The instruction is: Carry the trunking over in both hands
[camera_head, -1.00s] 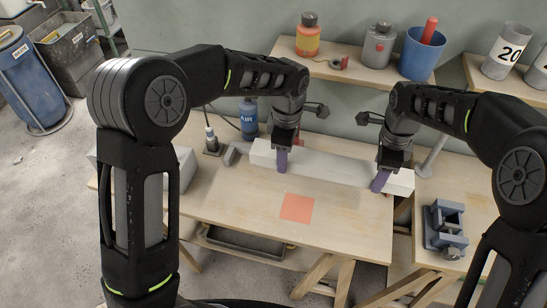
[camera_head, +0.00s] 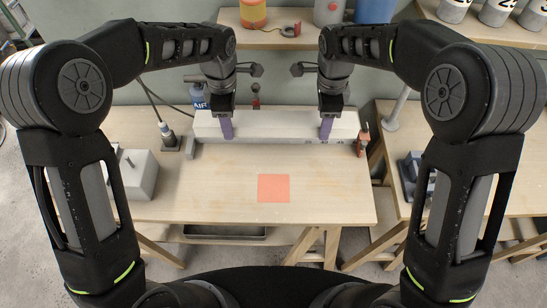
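The trunking (camera_head: 277,128) is a long pale grey-white box section lying level, left to right, across the back of the wooden table (camera_head: 215,190). My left gripper (camera_head: 227,128) has its purple finger flat against the front face near the trunking's left end. My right gripper (camera_head: 326,128) has its purple finger on the same face near the right end. Both look shut on it; the fingers behind are hidden. I cannot tell whether the underside touches the table. An orange-red square (camera_head: 273,188) lies flat on the table in front of the trunking.
A small grey block (camera_head: 190,148) is close by the trunking's left end, and a red-topped item (camera_head: 363,138) stands by its right end. A pale box (camera_head: 138,172) sits at the table's left. A shelf (camera_head: 290,38) runs behind. The table's front is clear.

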